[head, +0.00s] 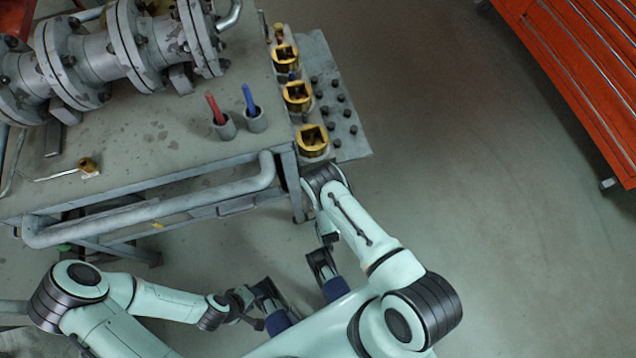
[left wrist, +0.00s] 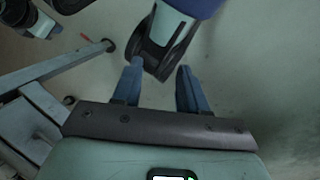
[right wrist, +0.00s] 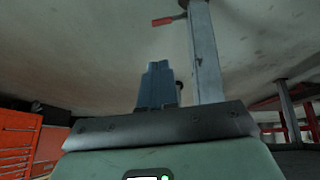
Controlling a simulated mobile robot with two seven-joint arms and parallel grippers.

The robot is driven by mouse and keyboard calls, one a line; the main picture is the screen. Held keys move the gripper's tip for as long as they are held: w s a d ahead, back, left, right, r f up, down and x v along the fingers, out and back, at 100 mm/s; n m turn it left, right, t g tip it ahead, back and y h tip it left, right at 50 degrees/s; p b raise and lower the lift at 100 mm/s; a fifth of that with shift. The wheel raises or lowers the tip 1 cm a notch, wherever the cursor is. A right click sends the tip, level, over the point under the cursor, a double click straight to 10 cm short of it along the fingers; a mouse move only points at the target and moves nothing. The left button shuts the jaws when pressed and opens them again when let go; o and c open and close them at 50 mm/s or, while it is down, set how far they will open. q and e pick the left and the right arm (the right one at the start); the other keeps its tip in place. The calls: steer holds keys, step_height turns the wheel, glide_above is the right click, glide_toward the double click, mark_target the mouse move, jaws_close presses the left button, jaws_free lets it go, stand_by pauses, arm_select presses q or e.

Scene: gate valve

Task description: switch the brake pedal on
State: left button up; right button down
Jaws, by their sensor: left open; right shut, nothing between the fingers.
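A red-tipped lever (right wrist: 168,20), which looks like the brake pedal, sticks out beside the foot of a grey table leg (right wrist: 206,60) in the right wrist view. A small red streak (left wrist: 86,37) near a leg foot in the left wrist view may be the same pedal. I cannot make the pedal out in the head view. My right gripper (right wrist: 158,66) is shut and empty, below and left of the lever in its picture, apart from it. My left gripper (left wrist: 158,70) is open and empty above the floor.
An orange cabinet (head: 570,70) stands at right, with open floor between.

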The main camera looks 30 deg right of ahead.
arm_select(q)
steer(key=shift+w+a+f+b, duration=0.1)
steer(key=shift+w+f+b, duration=0.25)
steer(key=shift+f, duration=0.2)
steer(key=shift+w+f+b, duration=0.3)
steer(key=shift+f, duration=0.2)
arm_select(e)
step_height(320, 180, down, 3)
steer(key=shift+s+r, duration=0.1)
steer(key=shift+r, duration=0.1)
arm_select(q)
steer(key=w+a+f+t+y+b, duration=0.2)
steer(key=w+a+f+t+b, duration=0.15)
steer(key=w+f+b, duration=0.4)
steer(key=s+a+f+n+g+b, duration=0.1)
steer(key=s+f+g+b, duration=0.3)
steer(key=s+f, duration=0.4)
steer(key=s+a+g, duration=0.1)
steer(key=s, duration=0.2)
steer(key=shift+s+a+n+h, duration=0.25)
steer(key=shift+s+n+h, duration=0.05)
steer(key=shift+h, duration=0.1)
arm_select(e)
steer(key=x, duration=1.4)
steer(key=shift+d+r, duration=0.15)
steer(key=shift+d, duration=0.2)
